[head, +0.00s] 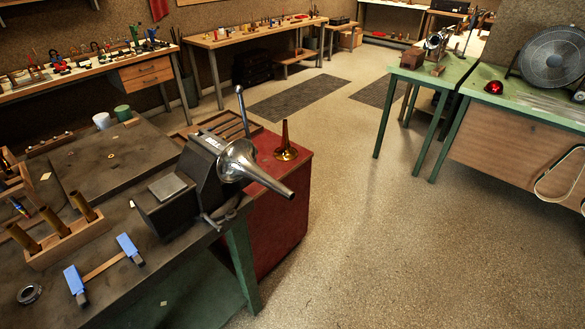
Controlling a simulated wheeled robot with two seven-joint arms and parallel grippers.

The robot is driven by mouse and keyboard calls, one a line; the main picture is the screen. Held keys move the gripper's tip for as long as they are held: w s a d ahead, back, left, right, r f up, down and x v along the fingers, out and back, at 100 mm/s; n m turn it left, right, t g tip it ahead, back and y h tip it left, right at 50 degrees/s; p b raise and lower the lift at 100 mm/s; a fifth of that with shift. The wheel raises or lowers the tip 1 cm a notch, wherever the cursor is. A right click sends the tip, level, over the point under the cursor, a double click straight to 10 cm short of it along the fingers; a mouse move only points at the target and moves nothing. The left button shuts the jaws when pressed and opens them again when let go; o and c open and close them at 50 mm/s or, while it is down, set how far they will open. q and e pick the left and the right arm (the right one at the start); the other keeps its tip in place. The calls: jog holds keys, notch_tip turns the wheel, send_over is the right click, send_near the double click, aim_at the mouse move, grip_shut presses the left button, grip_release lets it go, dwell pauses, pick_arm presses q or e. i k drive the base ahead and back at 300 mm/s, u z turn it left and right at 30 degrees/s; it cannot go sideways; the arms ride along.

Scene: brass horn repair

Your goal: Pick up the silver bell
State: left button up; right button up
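The silver bell (236,164) is a shiny flared cone at the right end of the dark workbench (105,165). It lies tilted, its narrow end pointing right and down past the bench edge, over the red cabinet. It sits against a dark bench vise (195,182); whether the vise jaws hold it I cannot tell. Neither of my grippers shows in the head view.
A brass bell (286,142) stands upright on the red cabinet (290,177). A wooden block with brass tubes (62,238) and a blue-ended clamp (103,268) are on the bench's near left. Green tables (438,74) stand at right. The middle floor is open.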

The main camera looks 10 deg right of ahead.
aim_at(236, 162)
jog(key=u, duration=2.8)
jog(key=i, duration=1.05)
jog(key=z, duration=2.65)
